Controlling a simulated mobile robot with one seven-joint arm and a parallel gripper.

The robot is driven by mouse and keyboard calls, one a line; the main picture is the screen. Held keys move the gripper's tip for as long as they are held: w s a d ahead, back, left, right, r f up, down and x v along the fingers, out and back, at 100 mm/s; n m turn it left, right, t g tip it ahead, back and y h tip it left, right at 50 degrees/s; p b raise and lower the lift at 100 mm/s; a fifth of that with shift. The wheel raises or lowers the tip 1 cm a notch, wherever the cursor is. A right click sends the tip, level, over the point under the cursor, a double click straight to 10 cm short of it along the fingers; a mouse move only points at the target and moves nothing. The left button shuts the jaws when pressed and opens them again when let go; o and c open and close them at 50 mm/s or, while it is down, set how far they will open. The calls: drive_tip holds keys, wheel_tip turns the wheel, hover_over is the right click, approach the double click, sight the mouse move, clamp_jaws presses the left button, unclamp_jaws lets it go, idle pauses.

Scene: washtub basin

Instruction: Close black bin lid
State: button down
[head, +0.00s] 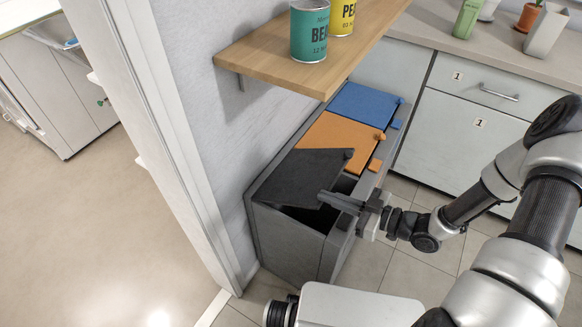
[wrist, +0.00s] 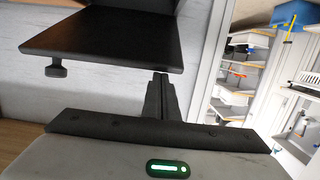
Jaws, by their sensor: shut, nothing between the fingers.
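The black bin lid (head: 305,174) is the nearest lid on a grey bin unit (head: 285,240) against the wall. It is partly raised, with a dark gap between it and the bin's front rim. In the wrist view the lid (wrist: 110,38) is a flat black panel with a small knob (wrist: 56,71) on its edge. My gripper (head: 325,198) is shut and empty. It is at the lid's front right edge, over the bin opening; the fingers also show in the wrist view (wrist: 161,85), by the lid's edge. I cannot tell whether they touch the lid.
An orange lid (head: 340,138) and a blue lid (head: 365,105) lie shut beyond the black one. A wooden shelf (head: 290,72) with two cans (head: 310,32) hangs above. Grey cabinets (head: 475,115) stand behind. A door frame (head: 165,130) is left of the bin.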

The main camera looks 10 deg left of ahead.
drive_tip(key=d+f+b, duration=0.1)
drive_tip(key=f+b, duration=0.1)
drive_tip(key=f, duration=0.1)
drive_tip(key=d+f+b, duration=0.1)
drive_tip(key=f+b, duration=0.1)
drive_tip(key=f, duration=0.2)
drive_tip(key=s+d+f+b, duration=0.1)
drive_tip(key=f+b, duration=0.1)
drive_tip(key=f, duration=0.1)
drive_tip(key=shift+s+d+f+b, duration=0.1)
drive_tip(key=shift+d+f+b, duration=0.15)
drive_tip(key=shift+f+b, duration=0.15)
drive_tip(key=shift+d, duration=0.1)
